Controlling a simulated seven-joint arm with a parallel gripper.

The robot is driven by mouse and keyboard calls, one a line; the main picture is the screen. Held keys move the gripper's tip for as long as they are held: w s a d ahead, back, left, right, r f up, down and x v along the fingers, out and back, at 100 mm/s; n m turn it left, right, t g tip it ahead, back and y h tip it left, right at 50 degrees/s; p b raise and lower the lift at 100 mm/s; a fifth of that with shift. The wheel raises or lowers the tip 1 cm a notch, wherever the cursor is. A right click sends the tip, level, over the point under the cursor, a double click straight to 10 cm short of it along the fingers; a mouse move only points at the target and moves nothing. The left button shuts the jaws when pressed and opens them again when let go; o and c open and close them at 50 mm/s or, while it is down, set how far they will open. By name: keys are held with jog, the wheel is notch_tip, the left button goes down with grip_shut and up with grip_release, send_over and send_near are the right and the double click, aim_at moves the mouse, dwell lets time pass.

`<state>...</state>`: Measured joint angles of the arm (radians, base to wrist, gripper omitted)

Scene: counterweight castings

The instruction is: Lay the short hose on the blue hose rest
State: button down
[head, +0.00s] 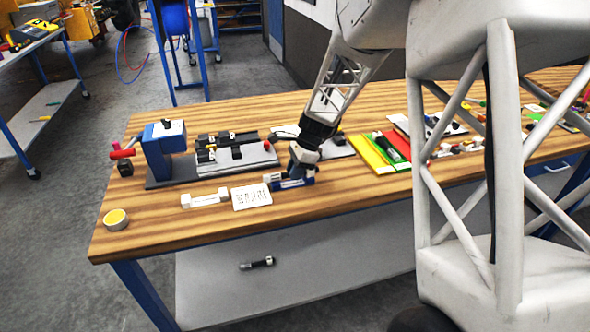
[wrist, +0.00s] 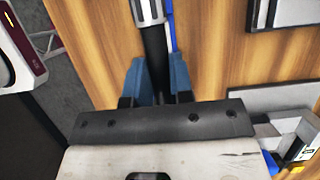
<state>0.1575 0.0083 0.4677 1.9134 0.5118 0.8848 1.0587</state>
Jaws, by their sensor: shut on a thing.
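My gripper (head: 301,168) is low over the front part of the wooden bench. In the wrist view its blue fingers (wrist: 158,88) are shut on the short hose (wrist: 155,45), which is black with a silver end fitting. The blue hose rest (head: 293,185) is directly below my gripper in the head view. A narrow blue strip, seemingly the rest (wrist: 172,35), shows just right of the hose in the wrist view. The fingers and wrist cover much of the hose, so I cannot tell whether it touches the rest.
A white rest (head: 205,198) and a printed card (head: 251,196) lie left of the blue rest. A blue press-like device (head: 163,148) and a grey fixture plate (head: 236,160) stand behind. A black piece with silver ends (head: 257,263) lies on the lower shelf. The front-left bench top is mostly clear.

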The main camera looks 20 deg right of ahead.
jog(key=shift+f, duration=0.15)
jog(key=c, duration=0.9)
grip_release()
jog(key=shift+r, duration=3.5)
